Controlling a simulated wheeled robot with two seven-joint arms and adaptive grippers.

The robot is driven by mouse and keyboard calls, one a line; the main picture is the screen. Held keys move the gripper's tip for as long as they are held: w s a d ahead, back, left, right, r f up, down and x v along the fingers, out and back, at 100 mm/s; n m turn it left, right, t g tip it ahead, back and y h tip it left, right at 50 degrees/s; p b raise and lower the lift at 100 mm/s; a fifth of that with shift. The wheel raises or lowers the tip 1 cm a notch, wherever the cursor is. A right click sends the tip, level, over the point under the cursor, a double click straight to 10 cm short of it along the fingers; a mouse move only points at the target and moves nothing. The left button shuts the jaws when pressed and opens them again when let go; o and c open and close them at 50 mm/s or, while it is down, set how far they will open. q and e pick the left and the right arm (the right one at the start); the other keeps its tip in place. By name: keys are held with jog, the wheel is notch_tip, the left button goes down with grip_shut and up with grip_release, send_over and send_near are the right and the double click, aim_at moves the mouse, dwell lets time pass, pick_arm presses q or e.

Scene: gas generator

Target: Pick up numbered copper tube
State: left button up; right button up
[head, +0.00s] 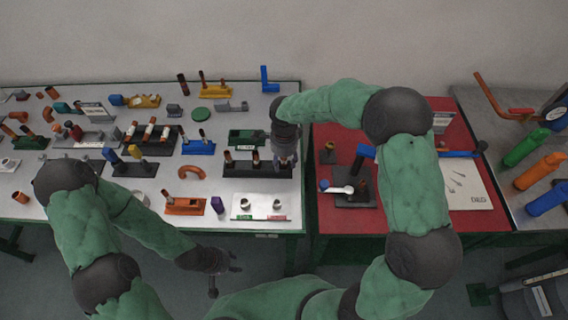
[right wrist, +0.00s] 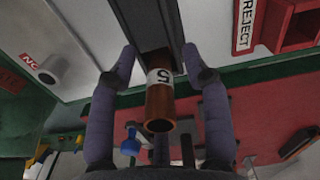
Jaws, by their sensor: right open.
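In the right wrist view a copper tube (right wrist: 159,105) with a white band numbered 5 stands out from a dark holder (right wrist: 152,35). My right gripper (right wrist: 165,65) is open, with one finger on each side of the tube and a gap on both sides. In the head view my right gripper (head: 286,162) is over the right end of the black holder (head: 240,170). Two other tubes stand in that holder, and the gripper hides the numbered one there. My left gripper (head: 220,265) hangs in front of the table's front edge; its jaw state is unclear.
The grey table (head: 60,215) holds many parts, including a blue holder (head: 198,148), an orange holder (head: 185,206) and a white tray (head: 262,207) in front. A red table (head: 400,215) with tools stands to the right. My right arm spans above it.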

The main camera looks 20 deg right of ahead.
grip_shut()
jog(key=shift+r, duration=0.1)
